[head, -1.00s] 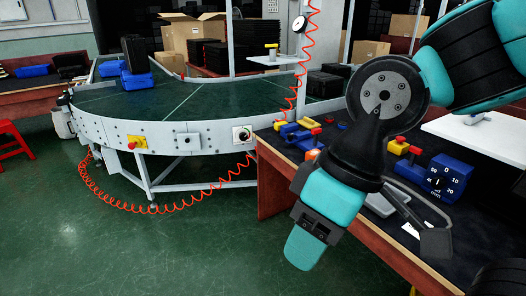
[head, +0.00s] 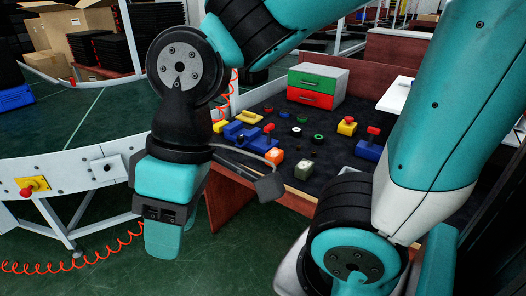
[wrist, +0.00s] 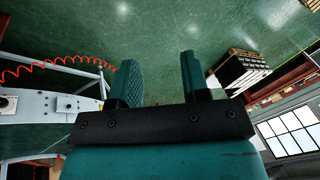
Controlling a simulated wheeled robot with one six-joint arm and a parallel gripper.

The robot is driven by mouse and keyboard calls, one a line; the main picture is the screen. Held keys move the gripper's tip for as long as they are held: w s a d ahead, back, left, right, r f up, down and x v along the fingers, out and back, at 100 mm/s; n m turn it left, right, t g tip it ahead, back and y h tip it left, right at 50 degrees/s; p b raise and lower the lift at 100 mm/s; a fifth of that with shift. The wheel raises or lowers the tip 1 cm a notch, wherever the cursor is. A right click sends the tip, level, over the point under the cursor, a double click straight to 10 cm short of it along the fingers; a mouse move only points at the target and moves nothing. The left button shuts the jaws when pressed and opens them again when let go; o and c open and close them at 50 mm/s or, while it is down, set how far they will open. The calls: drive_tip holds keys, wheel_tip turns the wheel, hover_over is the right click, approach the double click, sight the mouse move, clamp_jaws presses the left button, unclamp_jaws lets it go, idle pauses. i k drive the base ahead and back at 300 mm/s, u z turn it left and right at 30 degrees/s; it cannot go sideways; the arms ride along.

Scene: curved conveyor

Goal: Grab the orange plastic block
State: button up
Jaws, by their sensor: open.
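A small orange block (head: 274,157) with a white top lies near the front edge of the dark workbench (head: 343,165) in the head view. My gripper (head: 162,240) hangs pointing down to the left of the bench, in front of the conveyor, apart from the block. In the wrist view my gripper (wrist: 160,80) shows two separated fingers with nothing between them and green floor beyond. The block is not visible in the wrist view.
The curved conveyor (head: 70,180) stands at left, with a coiled orange cable below.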

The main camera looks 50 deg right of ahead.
sight(275, 155)
drive_tip(key=z, duration=0.55)
drive_tip(key=i, duration=1.1)
drive_tip(key=z, duration=0.65)
